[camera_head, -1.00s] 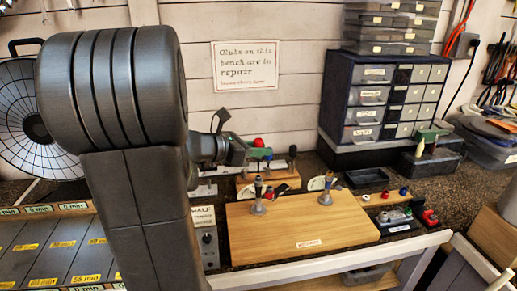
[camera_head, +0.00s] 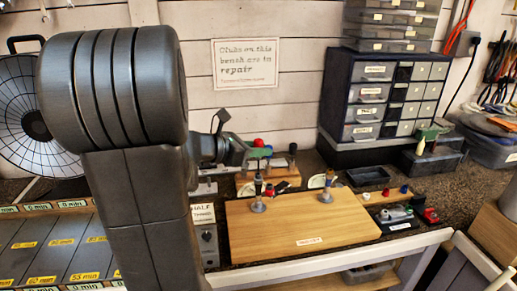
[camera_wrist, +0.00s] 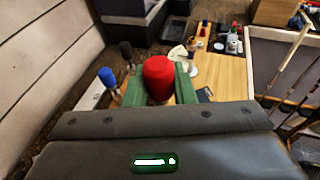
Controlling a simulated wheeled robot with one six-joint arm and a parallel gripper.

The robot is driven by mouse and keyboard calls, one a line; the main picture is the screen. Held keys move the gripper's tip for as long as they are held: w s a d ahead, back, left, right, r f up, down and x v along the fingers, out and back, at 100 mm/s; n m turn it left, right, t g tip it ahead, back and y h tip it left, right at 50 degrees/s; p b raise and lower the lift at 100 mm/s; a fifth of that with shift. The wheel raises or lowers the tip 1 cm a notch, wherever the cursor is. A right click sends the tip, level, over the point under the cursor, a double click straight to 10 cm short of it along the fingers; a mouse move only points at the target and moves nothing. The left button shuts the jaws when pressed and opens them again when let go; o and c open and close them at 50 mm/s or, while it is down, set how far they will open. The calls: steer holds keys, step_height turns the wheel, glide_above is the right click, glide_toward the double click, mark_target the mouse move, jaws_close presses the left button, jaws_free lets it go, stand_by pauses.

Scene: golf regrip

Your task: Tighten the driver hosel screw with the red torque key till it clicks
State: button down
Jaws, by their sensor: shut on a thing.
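The red torque key shows as a rounded red handle (camera_wrist: 158,78) between the green fingers of my gripper (camera_wrist: 160,88) in the wrist view. The gripper is shut on it. Two small upright fittings (camera_head: 258,195) (camera_head: 326,190) stand on the wooden board. I cannot make out the driver's hosel screw.
A blue-handled tool (camera_wrist: 106,77) and a black-handled one (camera_wrist: 126,50) stand close beside my gripper. The wooden board (camera_head: 290,228) is mostly bare in front. A black tray (camera_head: 368,176) and small coloured parts lie to its right. A drawer cabinet (camera_head: 385,95) stands behind.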

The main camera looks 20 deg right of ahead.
steer(key=shift+f+b, duration=0.35)
steer(key=shift+f, duration=0.1)
steer(key=c, duration=1.1)
jaws_free()
steer(key=shift+a, duration=0.1)
steer(key=v, duration=1.3)
steer(key=shift+a+r+b, duration=0.25)
steer(key=shift+a+b, duration=0.05)
steer(key=shift+b, duration=0.1)
steer(key=shift+d, duration=0.15)
steer(key=p+x, duration=0.1)
steer(key=x, duration=1.2)
steer(key=shift+d+f, duration=0.25)
steer(key=shift+d, duration=0.05)
steer(key=shift+r, duration=0.1)
steer(key=shift+a, duration=0.15)
